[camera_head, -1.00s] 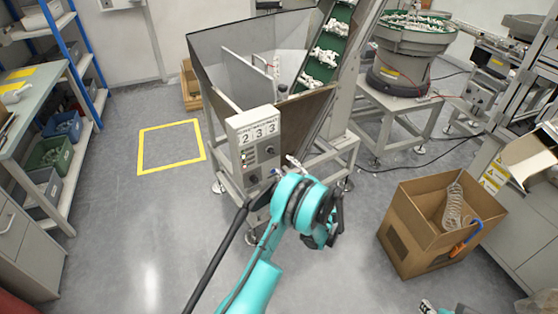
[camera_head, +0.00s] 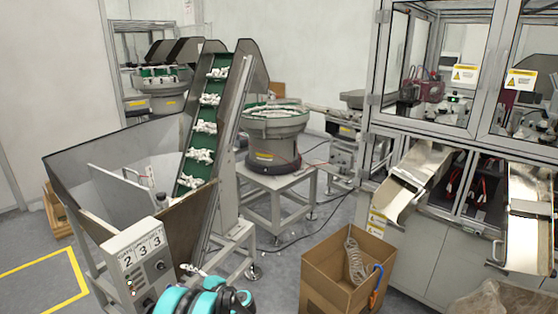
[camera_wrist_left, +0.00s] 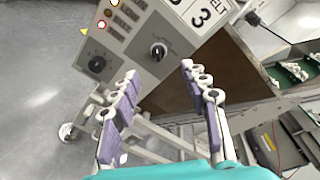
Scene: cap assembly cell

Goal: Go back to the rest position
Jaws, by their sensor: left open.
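My left gripper (camera_wrist_left: 160,72) shows in the left wrist view with its two purple-padded fingers spread apart and nothing between them. Its fingers point at the control box (camera_wrist_left: 135,30) of the hopper conveyor, with a dark knob between and beyond the fingertips. I cannot tell the exact gap, but no contact shows. My right gripper is not in view.
The grey hopper (camera_head: 92,215) and its green inclined conveyor (camera_head: 203,127) stand just beyond my left arm. An open cardboard box (camera_head: 330,290) stands to the right on the floor. A bowl feeder (camera_head: 275,125) and a glazed machine (camera_head: 440,190) with metal chutes are behind.

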